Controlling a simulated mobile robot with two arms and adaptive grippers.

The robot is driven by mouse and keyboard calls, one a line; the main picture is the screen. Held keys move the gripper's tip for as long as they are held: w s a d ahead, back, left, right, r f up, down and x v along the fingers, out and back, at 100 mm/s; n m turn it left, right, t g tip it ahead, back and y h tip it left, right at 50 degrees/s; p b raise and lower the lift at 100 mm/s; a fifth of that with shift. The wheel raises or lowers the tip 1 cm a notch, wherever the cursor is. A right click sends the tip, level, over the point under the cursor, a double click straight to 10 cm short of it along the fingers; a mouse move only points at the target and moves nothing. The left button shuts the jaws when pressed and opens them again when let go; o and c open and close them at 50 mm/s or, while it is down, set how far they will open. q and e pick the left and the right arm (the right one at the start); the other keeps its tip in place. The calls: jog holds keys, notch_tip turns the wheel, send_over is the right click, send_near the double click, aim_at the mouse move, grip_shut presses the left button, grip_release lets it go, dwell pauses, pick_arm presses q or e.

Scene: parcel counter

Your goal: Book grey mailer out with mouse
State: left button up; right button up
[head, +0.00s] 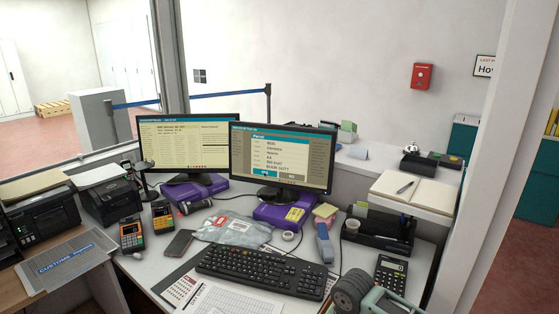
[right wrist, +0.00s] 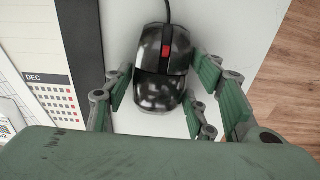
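The grey mailer (head: 236,231), a grey plastic bag with a label, lies on the desk behind the keyboard. The black mouse (right wrist: 163,62) with a red wheel lies on the light desk top in the right wrist view. My right gripper (right wrist: 163,95) is open around it, with green finger pads on both sides and small gaps visible. In the head view my right arm (head: 362,294) is at the bottom right and the mouse is hidden. The right monitor (head: 282,160) shows a Parcel dialog with a highlighted left button and a NO button. My left gripper is out of view.
The keyboard (head: 262,277) lies left of my right arm, and a calculator (head: 391,273) stands close on its right. The left monitor (head: 188,146), card terminals (head: 132,235), a phone (head: 178,243) and a black tray (head: 378,232) crowd the desk.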

jog(key=o, duration=0.3)
jog(key=shift+r, duration=0.15)
notch_tip(320, 180, up, 12)
dwell(0.4)
jog(key=shift+f, duration=0.2)
